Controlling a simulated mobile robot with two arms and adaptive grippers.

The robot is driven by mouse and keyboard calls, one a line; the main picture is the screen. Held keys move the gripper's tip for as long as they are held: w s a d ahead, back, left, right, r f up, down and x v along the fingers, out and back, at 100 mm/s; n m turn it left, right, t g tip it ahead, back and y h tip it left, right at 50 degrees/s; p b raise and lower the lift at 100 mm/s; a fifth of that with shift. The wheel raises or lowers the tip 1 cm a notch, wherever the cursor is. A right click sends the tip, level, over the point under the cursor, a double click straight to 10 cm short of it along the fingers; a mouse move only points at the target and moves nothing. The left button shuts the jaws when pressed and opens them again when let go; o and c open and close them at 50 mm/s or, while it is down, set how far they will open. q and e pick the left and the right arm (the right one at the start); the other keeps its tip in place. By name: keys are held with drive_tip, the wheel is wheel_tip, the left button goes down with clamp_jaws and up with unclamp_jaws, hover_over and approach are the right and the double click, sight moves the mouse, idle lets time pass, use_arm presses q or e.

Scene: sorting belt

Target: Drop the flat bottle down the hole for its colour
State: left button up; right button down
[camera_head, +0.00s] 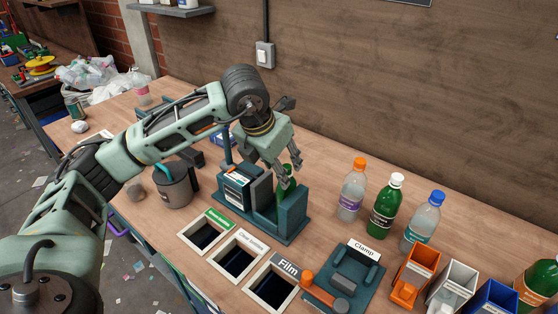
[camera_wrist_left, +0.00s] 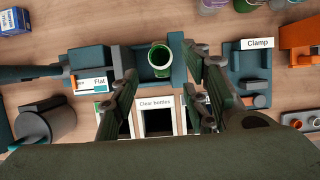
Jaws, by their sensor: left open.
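A green bottle (camera_head: 287,180) stands in the dark teal press (camera_head: 290,228), mostly hidden behind its walls and my fingers. In the left wrist view the bottle (camera_wrist_left: 160,58) shows end-on as a green ring, and the press carries a "Flat" label. My left gripper (camera_head: 287,163) is open above the press, its fingers (camera_wrist_left: 160,65) spread either side of the bottle; I cannot tell if they touch it. Three square holes lie in front: a green-labelled hole (camera_head: 202,236), the "Clear bottles" hole (camera_head: 238,256) and the "Film" hole (camera_head: 271,286). My right gripper is not in view.
Three capped bottles stand to the right: orange cap (camera_head: 352,190), white cap (camera_head: 385,207), blue cap (camera_head: 422,222). The clamp (camera_head: 350,275) and coloured bins (camera_head: 448,288) stand at the front right. A grey mug-like container (camera_head: 175,187) is left of the press.

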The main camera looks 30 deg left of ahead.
use_arm(q)
drive_tip(key=p+x, duration=0.1)
drive_tip(key=x, duration=0.5)
drive_tip(key=shift+s, duration=0.15)
drive_tip(key=shift+w+d+f+p, duration=0.1)
drive_tip(key=shift+w+f+p, duration=0.2)
drive_tip(key=shift+f, duration=0.2)
drive_tip(key=shift+c, duration=0.2)
drive_tip(key=shift+s, duration=0.1)
drive_tip(key=shift+c, duration=0.8)
clamp_jaws()
drive_tip(key=shift+r, duration=0.2)
